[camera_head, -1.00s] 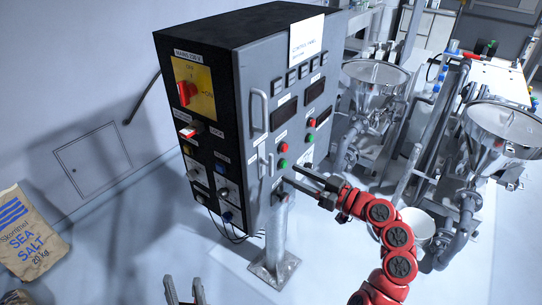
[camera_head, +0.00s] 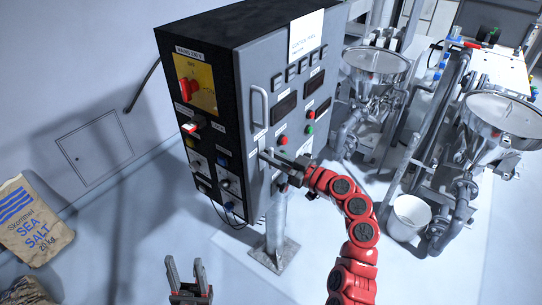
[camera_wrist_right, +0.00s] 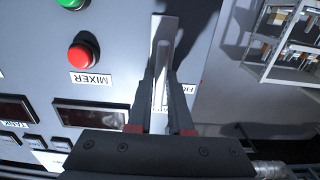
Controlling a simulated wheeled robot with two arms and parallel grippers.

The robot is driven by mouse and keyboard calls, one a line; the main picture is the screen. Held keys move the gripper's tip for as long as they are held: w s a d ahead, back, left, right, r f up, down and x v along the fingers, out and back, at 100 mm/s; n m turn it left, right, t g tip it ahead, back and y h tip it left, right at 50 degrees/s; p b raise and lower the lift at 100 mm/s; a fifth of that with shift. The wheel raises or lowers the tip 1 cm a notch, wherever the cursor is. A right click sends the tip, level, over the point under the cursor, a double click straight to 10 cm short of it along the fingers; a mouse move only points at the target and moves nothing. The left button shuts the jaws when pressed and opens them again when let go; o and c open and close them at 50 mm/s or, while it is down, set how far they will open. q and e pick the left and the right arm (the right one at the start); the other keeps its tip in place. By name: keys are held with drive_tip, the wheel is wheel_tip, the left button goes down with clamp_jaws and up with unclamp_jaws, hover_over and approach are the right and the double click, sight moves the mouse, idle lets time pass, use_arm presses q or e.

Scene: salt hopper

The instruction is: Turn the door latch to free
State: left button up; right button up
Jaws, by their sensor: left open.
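The grey control cabinet (camera_head: 247,110) stands upright on a post. Its door latch is a short light bar low on the front door, below the long door handle (camera_head: 258,108). My right gripper (camera_head: 270,160) is at the latch, coming from the right. In the right wrist view the pale latch bar (camera_wrist_right: 164,35) lies between the two fingers of my right gripper (camera_wrist_right: 162,80). Whether the fingers press on it cannot be told. My left gripper (camera_head: 186,268) is open and empty, low in the head view, well away from the cabinet.
Red and green buttons and dark displays are on the cabinet front near my right gripper. A red mains switch (camera_head: 188,91) is on its side. Steel hoppers (camera_head: 503,115) and a white bucket (camera_head: 408,216) stand right. A salt sack (camera_head: 32,220) lies left.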

clamp_jaws()
